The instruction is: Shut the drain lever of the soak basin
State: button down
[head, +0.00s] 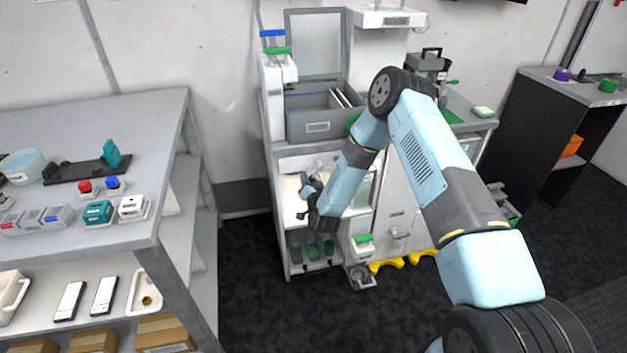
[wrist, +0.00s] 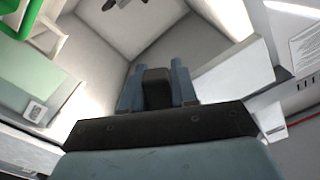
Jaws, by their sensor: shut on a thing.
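My gripper (head: 306,188) reaches into the open bay under the grey box, in the middle of the head view. In the wrist view its two blue-grey fingers (wrist: 156,76) are closed around a short dark block between them. I take this block for the drain lever (wrist: 155,90); most of it is hidden by the gripper. The pale walls of what looks like the soak basin (wrist: 125,35) surround the fingers in the wrist view. In the head view the basin's pale inside (head: 290,190) shows left of my gripper. I cannot tell the lever's angle.
A grey bin (head: 318,122) with a raised lid stands above the bay. A grey workbench (head: 150,110) stands to the left, with a floor gap between. A dark cabinet (head: 540,130) is at the right.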

jog(key=shift+w+d+r, duration=0.1)
jog(key=shift+w, duration=0.05)
jog(key=c, duration=1)
grip_release()
jog(key=shift+o, duration=0.2)
jog(key=v, duration=1.3)
jog(key=shift+s, duration=0.4)
jog(key=shift+c, duration=0.2)
